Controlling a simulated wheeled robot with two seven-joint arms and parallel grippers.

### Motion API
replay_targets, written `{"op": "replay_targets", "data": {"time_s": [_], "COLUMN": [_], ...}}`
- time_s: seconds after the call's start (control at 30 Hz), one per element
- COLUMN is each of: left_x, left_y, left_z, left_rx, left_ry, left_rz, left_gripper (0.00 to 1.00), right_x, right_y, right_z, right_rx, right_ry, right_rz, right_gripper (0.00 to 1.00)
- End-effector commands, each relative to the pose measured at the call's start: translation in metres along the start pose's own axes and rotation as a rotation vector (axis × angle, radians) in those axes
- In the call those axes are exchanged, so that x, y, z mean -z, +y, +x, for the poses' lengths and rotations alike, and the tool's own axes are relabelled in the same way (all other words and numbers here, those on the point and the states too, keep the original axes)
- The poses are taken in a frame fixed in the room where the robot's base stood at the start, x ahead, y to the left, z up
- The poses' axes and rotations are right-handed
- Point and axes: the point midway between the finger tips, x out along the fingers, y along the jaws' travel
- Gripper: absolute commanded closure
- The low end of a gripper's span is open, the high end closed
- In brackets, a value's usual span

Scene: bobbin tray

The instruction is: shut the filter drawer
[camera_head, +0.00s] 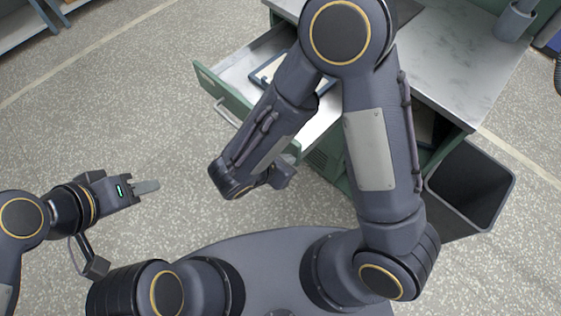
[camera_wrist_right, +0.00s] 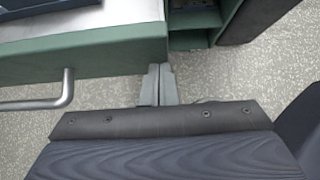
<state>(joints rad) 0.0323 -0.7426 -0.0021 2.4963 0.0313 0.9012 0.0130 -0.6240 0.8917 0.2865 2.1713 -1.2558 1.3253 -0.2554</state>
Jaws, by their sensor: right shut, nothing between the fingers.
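The drawer (camera_head: 205,83) with a green front stands pulled out from the green cabinet, a blue-edged item (camera_head: 262,75) inside it. Its bar handle (camera_head: 226,112) also shows in the wrist view (camera_wrist_right: 66,90). My right forearm crosses over the drawer and hides part of it and its front; the right fingers are hidden in the head view. In the right wrist view my right gripper (camera_wrist_right: 158,72) is shut and empty, its tips close to the right end of the drawer front (camera_wrist_right: 95,64); contact is unclear. My left gripper (camera_head: 147,187) is over bare floor, away from the drawer, seen edge-on.
The cabinet's grey worktop (camera_head: 465,60) lies behind my right arm. A dark open bin (camera_head: 470,185) stands at the cabinet's right side. Below the worktop is an open green compartment (camera_wrist_right: 188,38). The floor left of the drawer is clear.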

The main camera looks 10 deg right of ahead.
Motion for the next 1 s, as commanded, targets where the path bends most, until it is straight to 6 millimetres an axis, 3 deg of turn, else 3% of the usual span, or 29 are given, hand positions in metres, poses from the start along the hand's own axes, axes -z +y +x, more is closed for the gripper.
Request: {"op": "replay_targets", "data": {"time_s": [0.47, 0.67, 1.0], "left_x": [-0.001, -0.003, -0.008], "left_y": [-0.001, -0.003, -0.007], "left_z": [0.002, 0.006, 0.015], "left_rx": [0.0, 0.0, 0.0], "left_ry": [0.0, 0.0, 0.0], "left_rz": [0.0, 0.0, 0.0], "left_gripper": [0.62, 0.62, 0.62], "right_x": [-0.007, -0.031, -0.097], "right_y": [-0.001, -0.001, -0.002], "right_z": [0.008, 0.033, 0.099], "right_rx": [0.002, 0.005, 0.006], "right_ry": [0.0, -0.001, -0.001], "right_rz": [0.002, 0.005, 0.007], "right_gripper": [1.0, 1.0, 1.0]}}
